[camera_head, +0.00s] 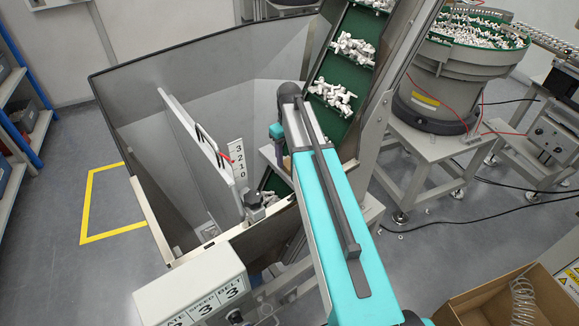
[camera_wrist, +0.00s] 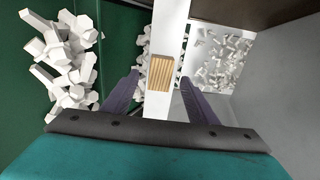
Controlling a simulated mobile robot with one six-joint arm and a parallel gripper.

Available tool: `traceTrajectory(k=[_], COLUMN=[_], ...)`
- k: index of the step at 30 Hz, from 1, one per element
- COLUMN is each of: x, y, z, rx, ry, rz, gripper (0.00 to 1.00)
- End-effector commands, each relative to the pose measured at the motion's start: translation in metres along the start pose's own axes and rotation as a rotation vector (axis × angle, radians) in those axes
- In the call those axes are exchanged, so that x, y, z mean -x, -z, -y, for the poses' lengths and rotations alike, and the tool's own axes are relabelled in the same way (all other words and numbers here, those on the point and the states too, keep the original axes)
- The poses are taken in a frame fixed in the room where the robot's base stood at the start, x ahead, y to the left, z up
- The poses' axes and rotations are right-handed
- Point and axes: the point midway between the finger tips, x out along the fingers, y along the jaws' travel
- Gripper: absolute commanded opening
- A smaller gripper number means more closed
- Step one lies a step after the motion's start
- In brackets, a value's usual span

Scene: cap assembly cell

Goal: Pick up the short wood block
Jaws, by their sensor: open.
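The short wood block (camera_wrist: 160,73) is small, light brown and striped with grain. It lies against a narrow white strip (camera_wrist: 168,30) in the wrist view, ahead of and between the fingers in the picture. My gripper (camera_wrist: 160,79) is open, with one dark purple finger on each side of the block's place in view. Nothing shows between the fingers as gripped, and I cannot tell how far ahead the block is. In the head view my teal arm reaches into the hopper area; the block and the fingertips cannot be made out there.
A green cleated conveyor (camera_head: 338,75) carrying white caps rises beside my arm. The grey hopper (camera_head: 115,85) surrounds the area, with a white upright panel (camera_head: 195,140) inside. White parts (camera_wrist: 68,60) lie on green at left in the wrist view. A bowl feeder (camera_head: 440,85) stands at right.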

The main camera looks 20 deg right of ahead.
Motion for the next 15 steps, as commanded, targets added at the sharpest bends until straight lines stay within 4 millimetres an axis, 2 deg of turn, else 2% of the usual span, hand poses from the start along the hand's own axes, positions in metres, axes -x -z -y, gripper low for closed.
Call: traceTrajectory(k=[7,15], x=[-0.025,-0.035], y=[-0.001,0.0], z=[0.001,0.001], rx=[0.0,0.0], ry=[0.001,0.0], rz=[0.002,0.0], gripper=[0.53,0.53])
